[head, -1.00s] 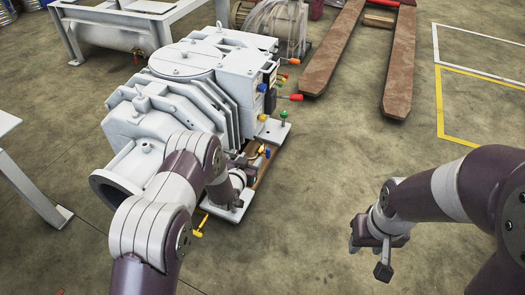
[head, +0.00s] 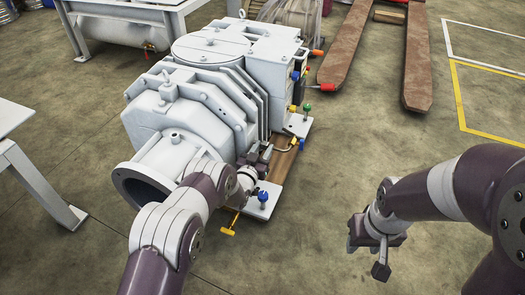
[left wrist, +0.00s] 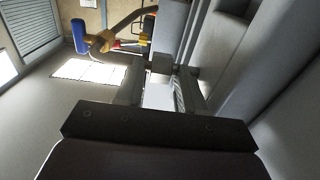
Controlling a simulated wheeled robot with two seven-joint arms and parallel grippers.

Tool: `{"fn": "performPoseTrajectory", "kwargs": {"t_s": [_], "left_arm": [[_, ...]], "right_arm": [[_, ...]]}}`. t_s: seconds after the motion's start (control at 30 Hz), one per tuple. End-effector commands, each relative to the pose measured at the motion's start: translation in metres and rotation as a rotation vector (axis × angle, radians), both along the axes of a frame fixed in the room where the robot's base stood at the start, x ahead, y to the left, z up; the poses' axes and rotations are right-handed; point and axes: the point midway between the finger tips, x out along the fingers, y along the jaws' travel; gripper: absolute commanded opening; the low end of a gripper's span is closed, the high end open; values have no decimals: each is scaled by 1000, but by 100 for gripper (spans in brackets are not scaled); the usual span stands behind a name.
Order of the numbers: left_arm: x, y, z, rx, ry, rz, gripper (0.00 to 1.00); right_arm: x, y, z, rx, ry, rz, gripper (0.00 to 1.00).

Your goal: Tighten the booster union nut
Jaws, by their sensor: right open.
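The large pale grey vacuum pump (head: 200,90) fills the middle left of the head view. A brass-coloured pipe (head: 286,147) runs low along its right side. In the left wrist view, a brass-coloured fitting (left wrist: 102,42), possibly the union nut, sits on a pipe beyond my fingers, beside a blue part (left wrist: 79,36). My left gripper (head: 262,156) is low at the pump's near right side, close to the pipe. In the left wrist view its fingers (left wrist: 160,80) stand apart, with no nut clearly between them. My right gripper (head: 372,248) hangs open and empty over the floor.
A blue knob (head: 263,198) and a yellow T-handle (head: 228,231) are near my left wrist. Green (head: 307,107) and red (head: 327,87) knobs stick out further back. A grey table (head: 40,180) is at left. The floor between my arms is clear.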

Motion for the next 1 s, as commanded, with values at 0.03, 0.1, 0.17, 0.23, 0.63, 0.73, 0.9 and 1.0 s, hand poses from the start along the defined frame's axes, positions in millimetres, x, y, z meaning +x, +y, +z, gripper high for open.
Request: {"fn": "performPoseTrajectory", "kwargs": {"t_s": [0.03, 0.1, 0.17, 0.23, 0.63, 0.73, 0.9, 1.0], "left_arm": [[0, 0, 0, 0, 0, 0, 20], [0, 0, 0, 0, 0, 0, 0], [0, 0, 0, 0, 0, 0, 0], [0, 0, 2, 2, 6, 0, 0], [1, 0, 6, 79, 239, 0, 0], [1, 0, 5, 78, 238, 0, 0], [2, 0, 5, 78, 237, 0, 49], [1, 0, 5, 78, 237, 0, 49]], "right_arm": [[0, 0, 0, 0, 0, 0, 43], [0, 0, 0, 0, 0, 0, 43], [0, 0, 0, 0, 0, 0, 43], [0, 0, 3, 0, 0, 0, 43], [0, 0, 41, 0, 0, 0, 43], [0, 0, 40, 0, 0, 0, 43], [0, 0, 40, 0, 0, 0, 43], [0, 0, 40, 0, 0, 0, 43]]}}
